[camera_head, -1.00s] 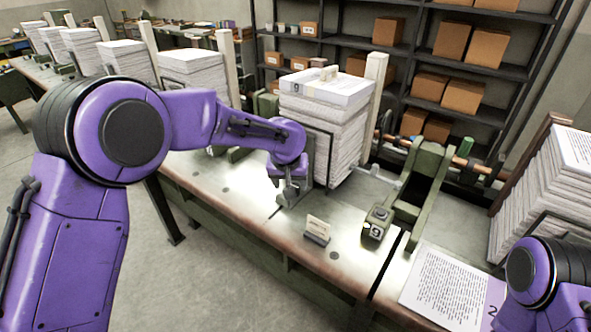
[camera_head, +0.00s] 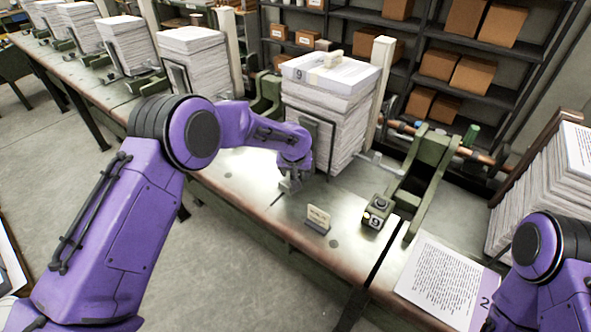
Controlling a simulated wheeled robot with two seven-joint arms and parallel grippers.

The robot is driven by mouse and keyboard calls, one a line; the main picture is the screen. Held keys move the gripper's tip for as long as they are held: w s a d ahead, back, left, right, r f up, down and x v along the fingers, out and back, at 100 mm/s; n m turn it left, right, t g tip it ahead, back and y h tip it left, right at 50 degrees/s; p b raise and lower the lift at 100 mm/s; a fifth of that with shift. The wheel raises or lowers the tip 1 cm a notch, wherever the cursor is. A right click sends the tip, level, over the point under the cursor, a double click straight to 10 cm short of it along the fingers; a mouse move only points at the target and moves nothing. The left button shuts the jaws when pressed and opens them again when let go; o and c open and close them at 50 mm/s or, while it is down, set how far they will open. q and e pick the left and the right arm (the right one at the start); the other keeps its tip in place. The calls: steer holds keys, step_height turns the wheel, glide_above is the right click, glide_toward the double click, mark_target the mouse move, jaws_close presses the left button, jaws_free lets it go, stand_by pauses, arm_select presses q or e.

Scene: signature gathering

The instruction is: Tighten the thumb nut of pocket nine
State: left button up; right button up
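Pocket nine holds a tall stack of white paper (camera_head: 325,130) with a sheet marked "9" on top, in the middle of the head view. My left gripper (camera_head: 290,184) is low at the front left foot of this stack, just above the metal bench top (camera_head: 255,190). Its fingers are small and dark here, and I cannot tell whether they are open or shut. I cannot make out the thumb nut; the gripper and wrist may cover it. My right arm enters at the lower right, its gripper outside the picture.
A small box marked 9 (camera_head: 378,212) and a little card holder (camera_head: 318,220) stand on the bench near its front edge. A green bracket (camera_head: 425,185) is right of the stack. A printed sheet (camera_head: 440,280) lies at lower right. More paper stacks line the bench leftward.

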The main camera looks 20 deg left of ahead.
arm_select(q)
steer(key=shift+s+r, duration=0.15)
steer(key=shift+s, duration=0.05)
steer(key=shift+c, duration=0.3)
steer(key=shift+s, duration=0.1)
steer(key=c, duration=1)
